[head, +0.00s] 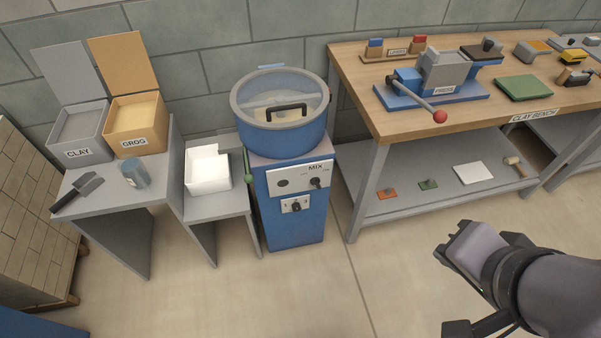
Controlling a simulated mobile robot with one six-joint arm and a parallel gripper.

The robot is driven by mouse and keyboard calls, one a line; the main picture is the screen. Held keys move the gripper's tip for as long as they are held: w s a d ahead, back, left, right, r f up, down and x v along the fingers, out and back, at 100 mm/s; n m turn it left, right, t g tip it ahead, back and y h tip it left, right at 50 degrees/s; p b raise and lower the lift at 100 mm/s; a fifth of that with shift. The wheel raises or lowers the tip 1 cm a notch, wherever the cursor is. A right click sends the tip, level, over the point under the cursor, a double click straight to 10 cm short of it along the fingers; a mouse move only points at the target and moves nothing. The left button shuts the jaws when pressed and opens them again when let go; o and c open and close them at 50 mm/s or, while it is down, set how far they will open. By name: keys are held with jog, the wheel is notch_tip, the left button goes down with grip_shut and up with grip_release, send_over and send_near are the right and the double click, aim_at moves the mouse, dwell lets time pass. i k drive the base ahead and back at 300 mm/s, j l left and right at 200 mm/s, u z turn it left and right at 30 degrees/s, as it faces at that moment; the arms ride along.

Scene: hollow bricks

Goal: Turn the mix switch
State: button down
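The mix switch (317,183) is a small dark knob on the white front panel of the blue mixer (283,228), under the word MIX. A dark round spot sits to its left on the same panel. A second dark knob (296,206) is on a smaller white plate below. The mixer's drum has a clear lid (280,98) with a black handle, and the lid looks closed. My gripper (452,258) is at the lower right, well away from the switch and apart from everything. Its fingers are seen at an angle, so their opening is unclear.
The clay bench (400,50) at the right holds a blue press (440,80) with a red-knobbed lever. Its lower shelf (385,205) juts out right of the mixer. A green-ended lever (247,165) is at the mixer's left side. The floor (370,300) in front is clear.

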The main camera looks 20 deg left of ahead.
aim_at(316, 182)
jog(key=j+u, duration=0.25)
jog(key=u, duration=0.15)
jog(key=i+j+u, duration=0.2)
jog(key=u, duration=0.2)
jog(key=i+j+u, duration=0.1)
jog(key=u, duration=0.25)
jog(key=i+j, duration=0.05)
jog(key=j, duration=0.05)
